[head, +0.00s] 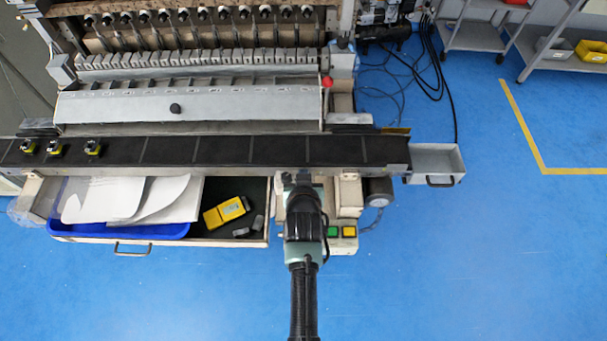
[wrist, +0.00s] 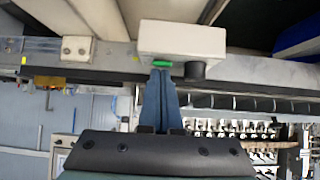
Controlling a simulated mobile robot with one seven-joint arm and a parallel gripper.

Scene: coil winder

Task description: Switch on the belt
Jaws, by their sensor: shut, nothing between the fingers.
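The black belt (head: 250,150) runs left to right across the front of the coil winder in the head view. In the wrist view, a small white box (wrist: 182,38) carries a green button (wrist: 162,64) and a black knob (wrist: 195,70) beside it. My gripper (wrist: 161,75) is shut and empty, with its fingertips at the green button, touching or nearly touching it. In the head view my gripper (head: 303,180) is at the belt's front edge, and my arm hides that white box.
Several small yellow-and-black parts sit on the belt's left end (head: 93,147). An open drawer (head: 225,238) with papers and a yellow box lies left of my arm. A box with green and yellow buttons (head: 341,233) stands just right.

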